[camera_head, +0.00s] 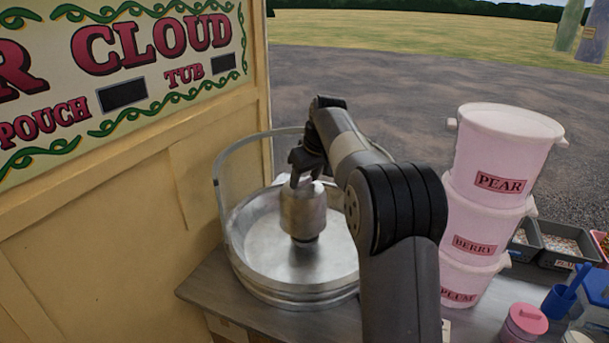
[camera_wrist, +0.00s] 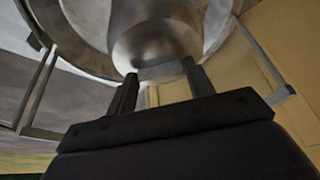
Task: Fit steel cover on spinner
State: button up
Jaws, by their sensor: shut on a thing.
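The steel cover (camera_head: 304,212) is a dull silver, rounded can shape standing upright at the middle of a wide metal bowl (camera_head: 258,259). My gripper (camera_head: 303,181) is above it, shut on its top. In the wrist view, the two fingers of my gripper (camera_wrist: 160,72) close on a narrow piece at the end of the steel cover (camera_wrist: 155,36). The spinner is mostly hidden by the cover; a short dark part (camera_head: 304,241) shows just under the cover's lower edge. I cannot tell whether the cover is seated on it.
A clear guard (camera_head: 226,196) rises around the bowl's back and left. A cream stall wall with a sign (camera_head: 120,85) stands at left. Stacked pink tubs (camera_head: 495,190) are right of my arm. A pink-lidded jar (camera_head: 524,322), blue cup (camera_head: 558,301) and grey trays (camera_head: 562,247) crowd the right.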

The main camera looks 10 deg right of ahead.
jog(key=w+d+p, duration=0.2)
jog(key=w+p, duration=0.5)
notch_tip(320, 180, down, 11)
jog(key=b, duration=0.4)
jog(key=shift+w+a, duration=0.1)
jog(key=shift+a, duration=0.05)
jog(key=shift+f+b, duration=0.5)
jog(key=shift+f, duration=0.9)
dwell(0.7)
jog(key=o, duration=1.5)
jog(key=shift+o, duration=0.5)
jog(key=o, duration=0.5)
jog(key=shift+c, duration=0.2)
